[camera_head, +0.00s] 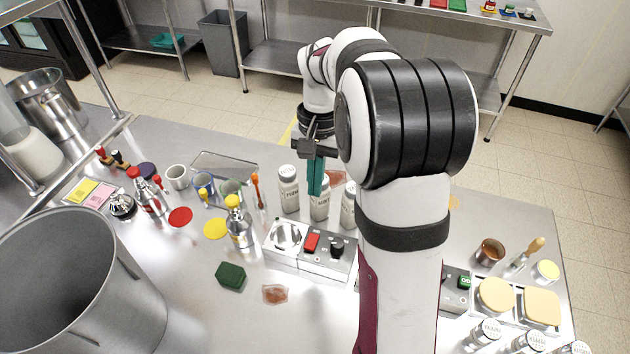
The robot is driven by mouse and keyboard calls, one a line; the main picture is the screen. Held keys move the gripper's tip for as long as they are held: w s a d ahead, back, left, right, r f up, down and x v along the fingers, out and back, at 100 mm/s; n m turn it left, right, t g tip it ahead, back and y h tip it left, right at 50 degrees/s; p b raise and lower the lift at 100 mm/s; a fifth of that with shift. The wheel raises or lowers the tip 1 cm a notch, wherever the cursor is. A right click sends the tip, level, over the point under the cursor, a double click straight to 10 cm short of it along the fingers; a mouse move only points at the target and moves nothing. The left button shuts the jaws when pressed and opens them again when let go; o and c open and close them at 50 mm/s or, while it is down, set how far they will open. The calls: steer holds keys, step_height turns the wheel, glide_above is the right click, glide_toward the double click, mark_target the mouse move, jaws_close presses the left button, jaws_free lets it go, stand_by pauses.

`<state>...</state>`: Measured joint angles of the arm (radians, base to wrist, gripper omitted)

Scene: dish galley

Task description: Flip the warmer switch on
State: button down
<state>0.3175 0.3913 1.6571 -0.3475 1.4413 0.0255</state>
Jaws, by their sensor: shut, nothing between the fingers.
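A metal control box (284,262) stands on the steel counter, with a red switch (311,242) and a black knob (337,249) on its top. I take the red switch for the warmer switch; no label is readable, and whether it is on or off cannot be told. My gripper (315,190) points down with its teal fingers shut and empty. It shows beyond the box, above the switch in the picture, in front of white-capped shaker bottles (289,188). It appears apart from the switch.
My arm hides the counter right of the box. A yellow-topped bottle (238,222) stands left of the box. A green sponge (230,276) and an orange-brown piece (275,294) lie in front. A second panel with a green button (464,282) stands at right. A large pot (75,290) fills the lower left.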

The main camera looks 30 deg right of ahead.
mark_target(310, 246)
steer(key=f, duration=0.4)
steer(key=s+a+f, duration=0.1)
steer(key=f, duration=0.4)
steer(key=s+a+f, duration=0.1)
steer(key=f, duration=0.3)
steer(key=shift+s+a+f, duration=0.15)
steer(key=shift+s+f, duration=0.1)
steer(key=shift+f, duration=0.15)
steer(key=shift+s+a+f, duration=0.1)
steer(key=shift+f, duration=0.15)
steer(key=shift+w+d+r, duration=0.2)
steer(key=shift+w+d, duration=0.4)
steer(key=shift+r, duration=0.1)
